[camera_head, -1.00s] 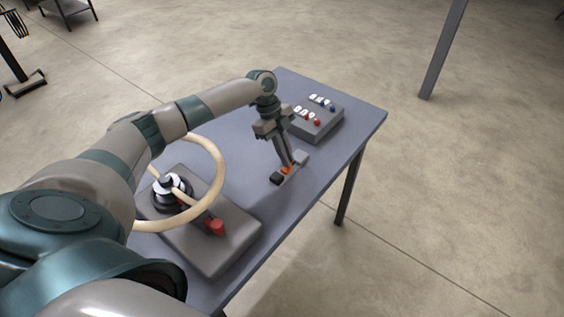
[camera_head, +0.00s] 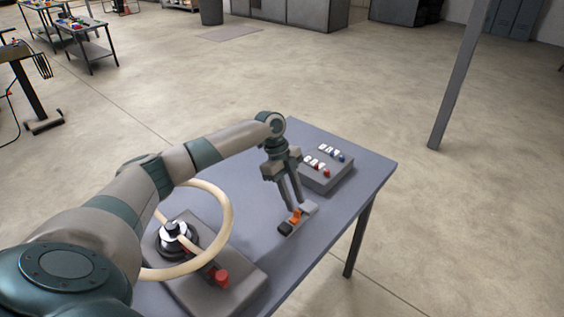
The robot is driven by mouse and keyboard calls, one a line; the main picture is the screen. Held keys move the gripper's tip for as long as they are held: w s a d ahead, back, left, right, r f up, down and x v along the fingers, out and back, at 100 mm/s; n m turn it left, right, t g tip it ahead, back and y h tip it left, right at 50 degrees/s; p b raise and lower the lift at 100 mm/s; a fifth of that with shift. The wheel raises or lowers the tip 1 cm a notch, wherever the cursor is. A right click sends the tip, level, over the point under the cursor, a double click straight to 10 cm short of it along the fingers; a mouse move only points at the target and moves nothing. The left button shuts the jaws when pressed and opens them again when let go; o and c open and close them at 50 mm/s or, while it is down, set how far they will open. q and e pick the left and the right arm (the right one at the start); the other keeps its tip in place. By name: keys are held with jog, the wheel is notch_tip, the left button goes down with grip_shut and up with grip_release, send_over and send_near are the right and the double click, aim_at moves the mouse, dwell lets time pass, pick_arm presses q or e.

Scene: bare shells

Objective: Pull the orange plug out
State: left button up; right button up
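The orange plug (camera_head: 296,215) is on a small block on the table, between a dark piece (camera_head: 285,229) and a light grey piece (camera_head: 309,208). My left gripper (camera_head: 293,206) points down just above the plug. Its two fingers show apart with a gap between them. The fingertips are close to the plug; whether they touch it is too small to tell. Whether the plug is fully seated is also unclear. My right gripper is not in view.
The blue-grey table (camera_head: 345,215) also bears a grey switch box (camera_head: 327,178) with white, red and blue parts behind the plug. A pale handwheel (camera_head: 226,222) on a grey base with a red knob (camera_head: 221,277) stands at the front left. A post (camera_head: 460,80) rises beyond.

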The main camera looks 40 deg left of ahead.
pick_arm(q)
jog(key=b+v, duration=0.4)
jog(key=v, duration=1.1)
jog(key=shift+d, duration=0.1)
